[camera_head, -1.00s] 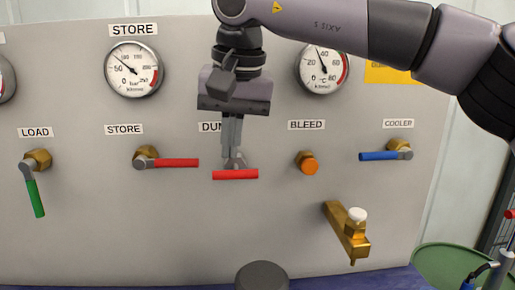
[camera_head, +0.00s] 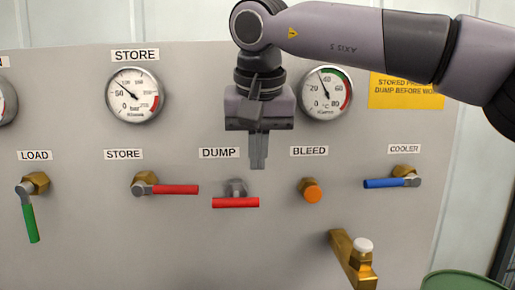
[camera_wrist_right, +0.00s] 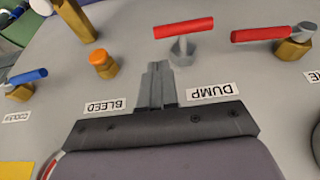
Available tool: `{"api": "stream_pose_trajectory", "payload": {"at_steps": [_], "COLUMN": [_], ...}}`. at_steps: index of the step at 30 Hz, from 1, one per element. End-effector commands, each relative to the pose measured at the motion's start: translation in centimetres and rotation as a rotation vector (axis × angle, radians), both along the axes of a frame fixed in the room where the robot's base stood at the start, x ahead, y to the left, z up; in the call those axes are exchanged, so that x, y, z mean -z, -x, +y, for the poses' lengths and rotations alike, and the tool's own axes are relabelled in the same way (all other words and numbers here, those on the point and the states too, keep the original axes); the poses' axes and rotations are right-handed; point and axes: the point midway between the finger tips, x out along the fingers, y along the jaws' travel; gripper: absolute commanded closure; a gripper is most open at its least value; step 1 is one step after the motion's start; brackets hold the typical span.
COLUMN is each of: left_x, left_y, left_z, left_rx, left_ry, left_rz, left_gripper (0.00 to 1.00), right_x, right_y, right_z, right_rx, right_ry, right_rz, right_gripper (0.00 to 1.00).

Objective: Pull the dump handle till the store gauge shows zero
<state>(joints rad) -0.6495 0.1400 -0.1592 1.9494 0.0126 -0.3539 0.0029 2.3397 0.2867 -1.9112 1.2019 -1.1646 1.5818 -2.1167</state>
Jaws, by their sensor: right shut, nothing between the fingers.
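The dump handle (camera_head: 236,202) is a red bar on a grey stem, lying level on the panel under the DUMP label. It also shows in the right wrist view (camera_wrist_right: 184,28). The store gauge (camera_head: 133,94) is a round white dial at the upper left; its needle points up and left, above zero, near the 50 mark. My right gripper (camera_head: 258,165) is shut and empty, above and right of the handle and apart from it. Its closed fingers (camera_wrist_right: 156,85) also show in the right wrist view. My left gripper is not in view.
The red store handle (camera_head: 175,189) is left of the dump handle; the orange bleed knob (camera_head: 312,192) is right. A brass outlet (camera_head: 350,258) sticks out below. A green load handle (camera_head: 31,223) and blue cooler handle (camera_head: 384,183) sit farther out.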

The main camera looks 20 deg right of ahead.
Motion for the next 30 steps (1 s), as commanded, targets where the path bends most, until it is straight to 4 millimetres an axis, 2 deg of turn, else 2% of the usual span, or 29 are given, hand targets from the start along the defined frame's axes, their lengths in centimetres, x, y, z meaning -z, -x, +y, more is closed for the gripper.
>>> {"api": "stream_pose_trajectory", "payload": {"at_steps": [1,6,12,25,30], "left_x": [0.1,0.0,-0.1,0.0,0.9], "left_y": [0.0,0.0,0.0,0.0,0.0], "left_z": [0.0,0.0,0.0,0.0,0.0], "left_rx": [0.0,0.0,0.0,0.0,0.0], "left_ry": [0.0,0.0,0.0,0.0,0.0], "left_rz": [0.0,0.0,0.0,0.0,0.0], "left_gripper": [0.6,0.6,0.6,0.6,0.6], "right_x": [1.1,3.8,5.6,6.0,6.3], "right_y": [-0.3,-1.3,-2.0,-2.0,-0.4], "right_z": [-0.1,-0.3,-0.4,-0.4,0.0], "right_rx": [0.0,0.001,0.001,0.0,-0.002], "right_ry": [0.002,0.001,0.0,-0.001,-0.003], "right_rz": [0.002,0.003,0.001,0.0,0.004], "right_gripper": [1.0,1.0,1.0,1.0,1.0]}}
